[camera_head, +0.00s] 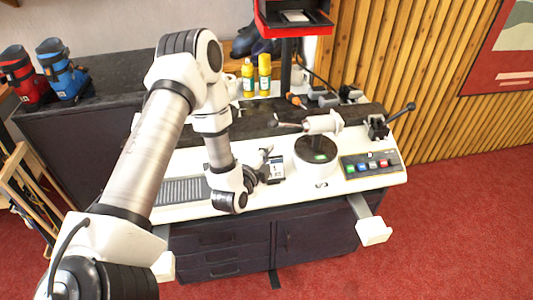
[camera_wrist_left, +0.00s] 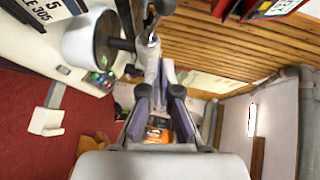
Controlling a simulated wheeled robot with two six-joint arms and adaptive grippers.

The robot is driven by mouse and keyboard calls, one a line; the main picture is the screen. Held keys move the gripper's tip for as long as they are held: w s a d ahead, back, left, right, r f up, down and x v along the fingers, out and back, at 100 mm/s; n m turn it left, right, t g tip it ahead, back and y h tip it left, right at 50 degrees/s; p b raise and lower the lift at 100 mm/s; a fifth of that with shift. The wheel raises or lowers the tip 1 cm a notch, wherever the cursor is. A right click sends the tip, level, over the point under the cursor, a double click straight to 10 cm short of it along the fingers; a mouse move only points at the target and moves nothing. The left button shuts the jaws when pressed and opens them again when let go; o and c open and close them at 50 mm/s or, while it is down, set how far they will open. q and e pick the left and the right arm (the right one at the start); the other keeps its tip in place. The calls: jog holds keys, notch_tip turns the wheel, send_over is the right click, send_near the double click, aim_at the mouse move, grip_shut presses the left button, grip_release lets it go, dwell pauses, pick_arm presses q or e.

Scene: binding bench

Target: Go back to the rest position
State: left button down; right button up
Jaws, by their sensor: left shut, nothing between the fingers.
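My left arm comes in from the left of the head view, bent over the bench, with its gripper (camera_head: 266,164) low above the white bench top. The gripper points right, toward the white round pedestal (camera_head: 312,160) of the binding stand, and appears apart from it. The wrist view shows the same gripper (camera_wrist_left: 160,88) with purple pads; it is shut and empty. My right gripper is in neither view.
A binding bench (camera_head: 240,208) with drawers stands ahead. On it are a button panel (camera_head: 371,165), a clamp (camera_head: 378,127) and two yellow bottles (camera_head: 256,77). Red and blue ski boots (camera_head: 64,72) stand at the left. Red carpet (camera_head: 440,220) lies open at the right.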

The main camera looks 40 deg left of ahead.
pick_arm(q)
jog(key=s+d+f+g+h+b, duration=0.25)
jog(key=s+d+f, duration=0.3)
jog(key=f, duration=0.35)
jog(key=s+d+f+g+h+b, duration=0.1)
jog(key=s+d+f+g+h, duration=0.1)
jog(key=s+d+f+g, duration=0.45)
jog(key=s+d+f+n+g, duration=0.1)
jog(key=s+f+n+g, duration=0.2)
jog(key=s+n, duration=0.4)
jog(key=s+d+f+n+g, duration=0.1)
jog(key=s+f+n+g, duration=0.3)
jog(key=s+n, duration=0.3)
jog(key=s+f, duration=0.1)
jog(key=s, duration=0.2)
jog(key=shift+s+d+f, duration=0.2)
jog(key=shift+s+d, duration=0.1)
jog(key=shift+d, duration=0.1)
jog(key=shift+y, duration=0.25)
